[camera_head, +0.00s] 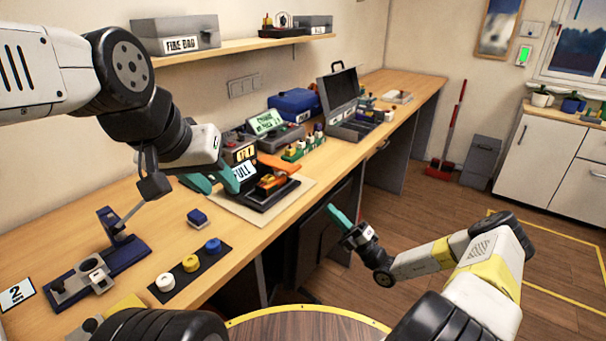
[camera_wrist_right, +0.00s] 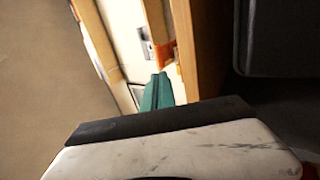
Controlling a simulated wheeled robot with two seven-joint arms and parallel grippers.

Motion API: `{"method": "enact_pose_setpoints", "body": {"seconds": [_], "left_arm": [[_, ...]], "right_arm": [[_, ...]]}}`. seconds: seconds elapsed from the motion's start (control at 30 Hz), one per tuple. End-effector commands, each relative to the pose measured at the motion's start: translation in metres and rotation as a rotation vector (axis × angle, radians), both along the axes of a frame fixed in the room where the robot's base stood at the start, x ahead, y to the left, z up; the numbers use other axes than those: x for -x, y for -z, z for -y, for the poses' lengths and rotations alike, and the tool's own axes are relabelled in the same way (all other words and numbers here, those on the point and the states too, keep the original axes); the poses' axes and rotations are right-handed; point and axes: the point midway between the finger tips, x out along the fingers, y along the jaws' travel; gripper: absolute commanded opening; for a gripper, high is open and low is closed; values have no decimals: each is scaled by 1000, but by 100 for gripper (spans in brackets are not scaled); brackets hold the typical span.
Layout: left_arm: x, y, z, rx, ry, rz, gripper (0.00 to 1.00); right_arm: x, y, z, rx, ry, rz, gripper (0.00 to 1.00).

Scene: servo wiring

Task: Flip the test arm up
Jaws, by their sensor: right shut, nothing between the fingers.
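An orange bar (camera_head: 280,165), which looks like the test arm, lies across the top of a dark device (camera_head: 268,197) on a pale mat. I cannot tell its exact tilt. My right gripper (camera_head: 331,207) is shut and empty, off the bench's front edge, right of the device. Its teal fingers also show in the right wrist view (camera_wrist_right: 158,92), with an orange piece (camera_wrist_right: 165,52) beyond.
A navy fixture with a post (camera_head: 112,245) stands at the left. A black strip with white, yellow and blue buttons (camera_head: 190,264) lies near the front edge, with a blue block (camera_head: 197,217) behind. An open case (camera_head: 340,100) and a blue box (camera_head: 294,104) stand farther back.

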Motion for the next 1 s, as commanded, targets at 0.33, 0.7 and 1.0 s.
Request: {"method": "enact_pose_setpoints", "body": {"seconds": [0.33,0.7,1.0], "left_arm": [[0,0,0,0,0,0,36],[0,0,0,0,0,0,36],[0,0,0,0,0,0,36]], "right_arm": [[-15,-19,-23,1,-5,2,0],[-52,-61,-75,2,-4,3,0],[-67,-77,-94,3,-2,1,0]]}}
